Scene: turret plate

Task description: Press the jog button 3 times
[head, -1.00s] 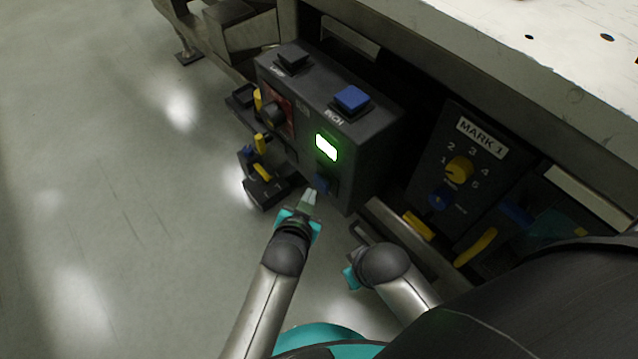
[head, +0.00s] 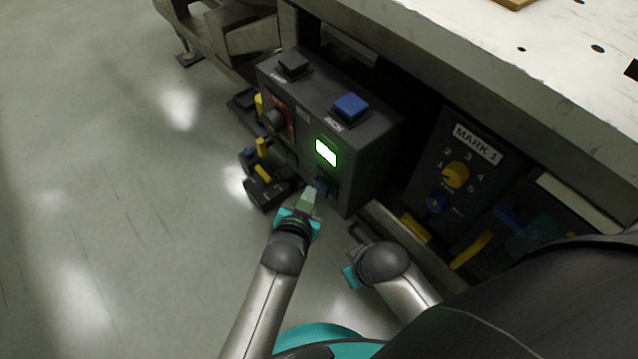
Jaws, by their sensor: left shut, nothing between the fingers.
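A dark control box (head: 365,150) sits under the white table. A square blue button (head: 350,105) is on its top, with a small white label in front that looks like INCH. A glowing white-green display (head: 326,152) is on its front face. I cannot read which one is the jog button.
A black button (head: 293,64) is on the box's top left, and a dark round knob (head: 274,120) on a red plate is on its front. A MARK 1 panel (head: 458,165) with yellow and blue knobs is to the right. Open floor (head: 110,200) lies left.

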